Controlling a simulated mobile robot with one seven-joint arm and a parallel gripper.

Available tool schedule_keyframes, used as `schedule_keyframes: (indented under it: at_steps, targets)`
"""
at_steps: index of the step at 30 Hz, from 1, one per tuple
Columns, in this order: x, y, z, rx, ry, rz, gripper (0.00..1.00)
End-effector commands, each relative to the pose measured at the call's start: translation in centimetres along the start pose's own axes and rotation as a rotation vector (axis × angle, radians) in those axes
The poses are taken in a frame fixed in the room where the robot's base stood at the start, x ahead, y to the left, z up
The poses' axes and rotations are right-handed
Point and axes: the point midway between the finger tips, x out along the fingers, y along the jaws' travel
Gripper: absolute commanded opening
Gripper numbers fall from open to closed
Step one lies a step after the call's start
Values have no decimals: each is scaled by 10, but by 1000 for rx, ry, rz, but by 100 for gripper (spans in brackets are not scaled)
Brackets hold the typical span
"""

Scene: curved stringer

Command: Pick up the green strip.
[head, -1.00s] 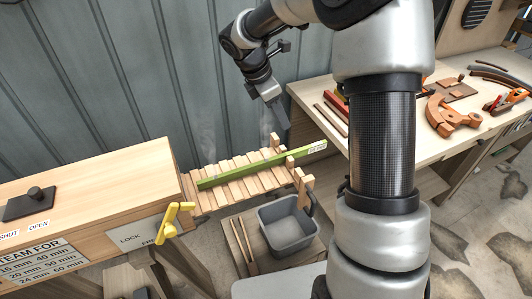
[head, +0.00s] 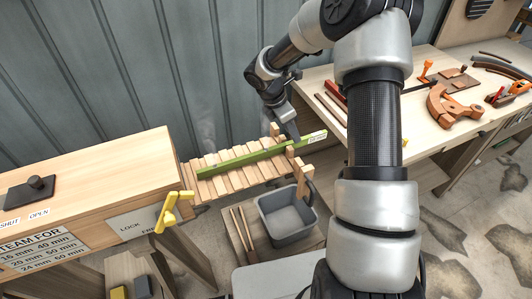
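The green strip (head: 240,160) lies slantwise along a slatted wooden rack (head: 222,184), with a pale label at its right end. My gripper (head: 291,137) is at the right part of the strip, just left of the label, pointing down. Its fingers overlap the strip in the head view. I cannot tell whether they touch it, or whether they are open or shut.
A wooden steam box (head: 95,172) with a yellow lever (head: 174,211) stands left of the rack. A grey bin (head: 287,216) is below the rack. A workbench (head: 420,135) with clamps and tools is at the right. Faint steam rises behind the rack.

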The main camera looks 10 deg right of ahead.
Motion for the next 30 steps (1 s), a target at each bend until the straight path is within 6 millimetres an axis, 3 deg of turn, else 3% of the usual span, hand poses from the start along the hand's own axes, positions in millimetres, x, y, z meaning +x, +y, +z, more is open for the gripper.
schedule_keyframes:
  at_steps: [9, 17, 23, 30]
  targets:
    - [43, 0, 0, 0, 2, -1, 34]
    - [46, 0, 1, 1, 2, 0, 34]
    - [46, 0, 1, 0, 1, 0, 2]
    - [46, 0, 1, 0, 1, 0, 0]
